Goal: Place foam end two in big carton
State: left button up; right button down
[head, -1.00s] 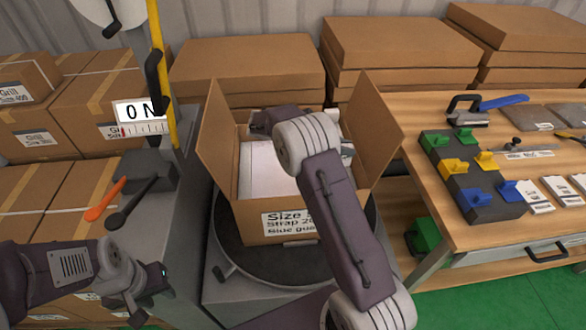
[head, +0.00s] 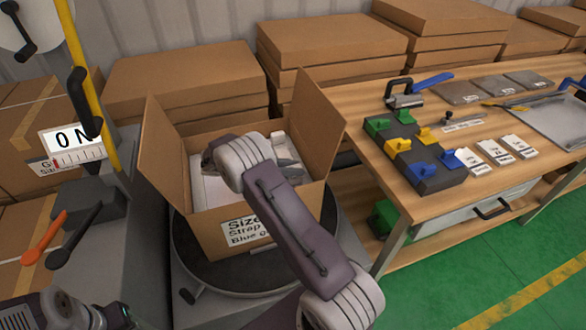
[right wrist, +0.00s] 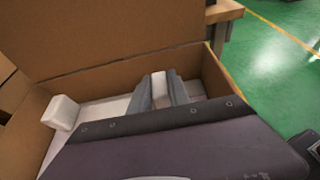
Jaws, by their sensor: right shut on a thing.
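The big carton (head: 205,238) stands open on a round dark turntable, its flaps raised. My right gripper (head: 288,163) reaches into the carton at its right side. In the right wrist view its two grey fingers (right wrist: 158,92) are shut on a white foam piece (right wrist: 160,88), within the carton walls. Whether the foam touches the contents below cannot be told. Another white foam block (right wrist: 61,113) sits at the carton's left end in that view. A flat white item (head: 208,190) lies inside the carton. My left gripper (head: 118,316) is at the bottom left, mostly cut off.
A wooden workbench (head: 440,225) stands right of the carton, with a block of coloured clips (head: 415,160) and white label cards (head: 500,152). Flat cartons (head: 180,80) are stacked behind. A yellow post and scale (head: 75,143) stand at left. Green floor is clear at right.

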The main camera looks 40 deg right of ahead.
jog(key=shift+s, duration=0.1)
jog(key=c, duration=1.2)
grip_release()
jog(key=shift+f, duration=0.1)
jog(key=shift+c, duration=0.2)
jog(key=v, duration=0.7)
jog(key=shift+a+r+p, duration=0.2)
jog(key=shift+r+p, duration=0.1)
jog(key=shift+p, duration=0.05)
